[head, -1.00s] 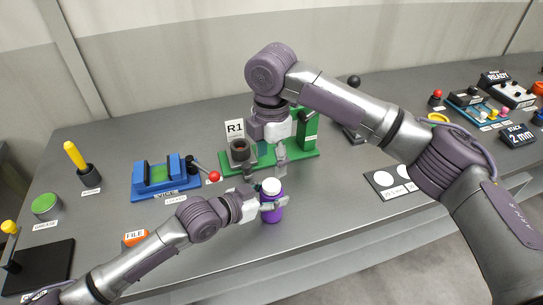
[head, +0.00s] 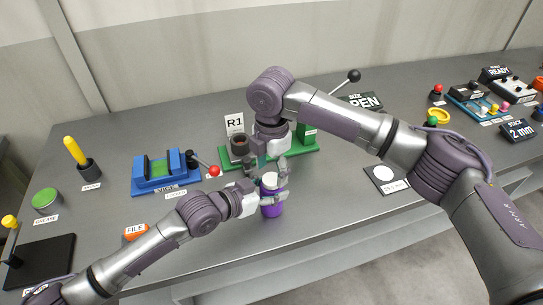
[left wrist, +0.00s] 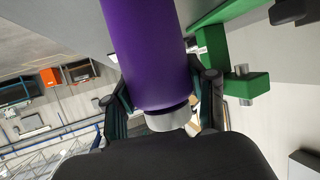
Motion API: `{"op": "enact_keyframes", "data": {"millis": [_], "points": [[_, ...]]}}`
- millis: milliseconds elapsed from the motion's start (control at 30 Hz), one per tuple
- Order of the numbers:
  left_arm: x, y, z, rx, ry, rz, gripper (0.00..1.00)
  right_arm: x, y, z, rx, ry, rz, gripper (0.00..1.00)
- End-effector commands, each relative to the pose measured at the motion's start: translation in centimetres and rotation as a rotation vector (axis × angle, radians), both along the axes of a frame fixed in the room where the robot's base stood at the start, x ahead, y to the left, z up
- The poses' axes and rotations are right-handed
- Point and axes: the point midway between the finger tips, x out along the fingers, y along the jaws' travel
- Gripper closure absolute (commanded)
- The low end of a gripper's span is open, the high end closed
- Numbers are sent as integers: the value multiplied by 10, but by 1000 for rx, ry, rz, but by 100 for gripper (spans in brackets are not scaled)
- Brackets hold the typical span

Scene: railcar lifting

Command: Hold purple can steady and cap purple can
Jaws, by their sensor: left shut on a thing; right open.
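The purple can (head: 271,210) stands upright near the front of the grey table, with a white cap-like top (head: 270,179). My left gripper (head: 268,200) is shut on the can's body from the left. In the left wrist view the purple can (left wrist: 150,50) fills the middle between the fingers, with a pale grey-white end (left wrist: 170,118). My right gripper (head: 268,168) is open, pointing down just above the can, with its fingers on either side of the white top. Whether they touch it, and whether the top is fully seated, I cannot tell.
Behind the can is a green fixture (head: 298,163) with an R1 sign (head: 235,124) and a dark round cup (head: 239,146). A blue vise (head: 158,175) with a red-knobbed lever stands left. An orange FILE block (head: 135,231) lies front left.

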Motion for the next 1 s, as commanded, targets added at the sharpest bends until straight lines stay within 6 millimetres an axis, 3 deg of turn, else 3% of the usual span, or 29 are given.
{"op": "enact_keyframes", "data": {"millis": [200,533,900,1000], "points": [[0,0,0,0,0,0,100,0,0,-21,-1,1,0,34],[0,0,0,0,0,0,100,0,0,-24,1,-1,0,34],[0,0,0,0,0,0,100,0,0,-24,0,0,0,94],[0,0,0,0,0,0,100,0,0,-24,0,0,-9,96]]}}
